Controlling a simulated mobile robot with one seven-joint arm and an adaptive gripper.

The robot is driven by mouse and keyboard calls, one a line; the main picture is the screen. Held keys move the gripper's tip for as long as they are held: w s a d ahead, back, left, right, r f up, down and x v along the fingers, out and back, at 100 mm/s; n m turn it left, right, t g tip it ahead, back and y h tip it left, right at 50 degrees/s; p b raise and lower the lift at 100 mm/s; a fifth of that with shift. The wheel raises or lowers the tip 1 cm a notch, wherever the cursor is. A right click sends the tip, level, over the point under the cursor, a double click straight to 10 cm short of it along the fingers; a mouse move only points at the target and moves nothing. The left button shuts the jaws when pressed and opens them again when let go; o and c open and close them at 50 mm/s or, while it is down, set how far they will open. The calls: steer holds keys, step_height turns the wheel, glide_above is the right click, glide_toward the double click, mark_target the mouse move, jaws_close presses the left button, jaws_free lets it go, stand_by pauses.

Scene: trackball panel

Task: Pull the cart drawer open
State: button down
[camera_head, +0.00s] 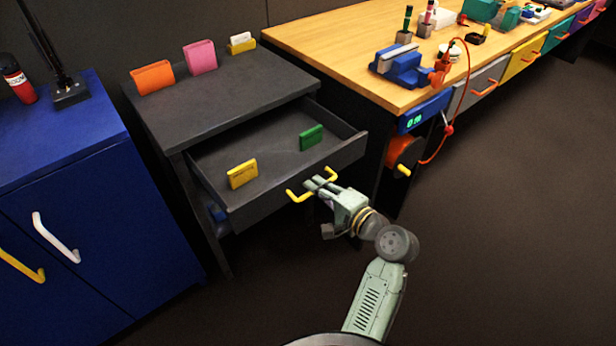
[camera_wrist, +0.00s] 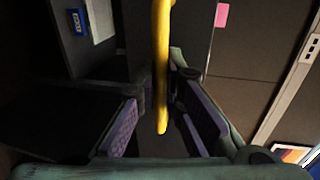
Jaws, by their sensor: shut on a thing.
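The dark grey cart (camera_head: 222,91) stands between the blue cabinet and the wooden workbench. Its drawer (camera_head: 262,197) is pulled well out, with its inside showing. A yellow block (camera_head: 242,174) and a green block (camera_head: 311,137) stand in the drawer. The yellow handle (camera_head: 296,197) is on the drawer's front. My gripper (camera_head: 318,184) is at the handle's middle, shut on it. In the wrist view the yellow handle (camera_wrist: 161,70) runs between the two purple-padded fingers; the exact contact is hard to see.
The blue cabinet (camera_head: 75,170) with white and yellow handles is at left. The wooden workbench (camera_head: 340,40) is at right, with an orange reel (camera_head: 401,150) hanging near the drawer. Dark floor (camera_head: 500,220) at right is clear.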

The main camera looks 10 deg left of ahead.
steer(key=shift+s+d, duration=0.2)
steer(key=shift+d, duration=0.05)
steer(key=c, duration=1.7)
jaws_free()
steer(key=v, duration=1.2)
